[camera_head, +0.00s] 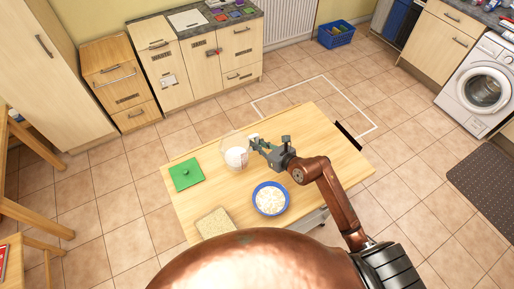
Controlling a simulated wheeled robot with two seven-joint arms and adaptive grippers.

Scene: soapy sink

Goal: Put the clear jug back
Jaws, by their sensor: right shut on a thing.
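The clear jug (234,151) is see-through and has white contents in its lower part. It stands on or just above the wooden table, near its far edge; I cannot tell whether its base touches the top. My right gripper (255,143) reaches in from the right and is shut at the jug's right side, where its handle would be. The handle is too small to make out. My left gripper does not show.
A green lid or board with a knob (186,173) lies left of the jug. A blue bowl of white food (270,199) stands in front, and a beige slab (215,223) lies at the near left. The table's (325,139) right part is clear.

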